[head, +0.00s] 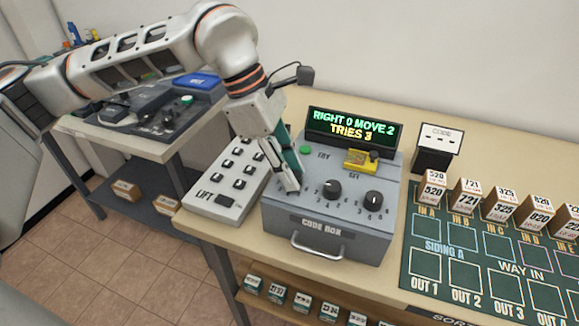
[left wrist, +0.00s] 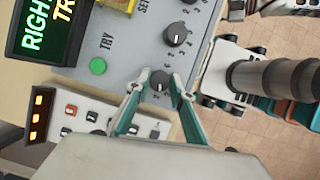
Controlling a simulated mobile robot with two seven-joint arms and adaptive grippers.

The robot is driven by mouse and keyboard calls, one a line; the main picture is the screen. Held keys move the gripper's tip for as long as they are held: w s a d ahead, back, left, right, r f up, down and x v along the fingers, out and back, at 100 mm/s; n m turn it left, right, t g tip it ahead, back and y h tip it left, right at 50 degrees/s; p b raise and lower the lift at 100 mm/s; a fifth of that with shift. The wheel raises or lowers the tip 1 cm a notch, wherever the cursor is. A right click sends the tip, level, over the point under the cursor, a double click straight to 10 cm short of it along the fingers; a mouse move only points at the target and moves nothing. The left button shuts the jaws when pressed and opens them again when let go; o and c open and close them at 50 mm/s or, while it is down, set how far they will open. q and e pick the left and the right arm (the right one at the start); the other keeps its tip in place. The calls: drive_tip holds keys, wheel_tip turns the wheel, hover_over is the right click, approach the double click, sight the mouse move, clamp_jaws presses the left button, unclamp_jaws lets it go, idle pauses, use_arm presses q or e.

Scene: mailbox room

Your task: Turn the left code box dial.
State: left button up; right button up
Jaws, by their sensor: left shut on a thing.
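The grey code box (head: 325,238) stands on the table, with a lit display (head: 350,124) reading "RIGHT 0 MOVE 2" and "TRIES 3". My left gripper (head: 292,188) reaches down to the left part of its top. In the left wrist view, its teal fingertips (left wrist: 162,80) close on both sides of the black left dial (left wrist: 160,82). The head view hides this dial behind the gripper. The middle dial (head: 331,188) and right dial (head: 373,198) are free. The green TRY button (head: 306,150) is behind the dials. My right gripper is not in view.
The LIFT keypad (head: 226,200) lies close left of the code box. A yellow part (head: 361,160) sits on the box top. A CODE stand (head: 437,145), numbered cards and a green sorting mat (head: 425,215) are to the right. A handle (head: 317,250) juts from the box front.

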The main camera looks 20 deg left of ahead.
use_arm(q)
drive_tip(key=shift+m+g, duration=0.3)
drive_tip(key=shift+m, duration=0.5)
drive_tip(key=o, duration=1.1)
drive_tip(key=v, duration=1.2)
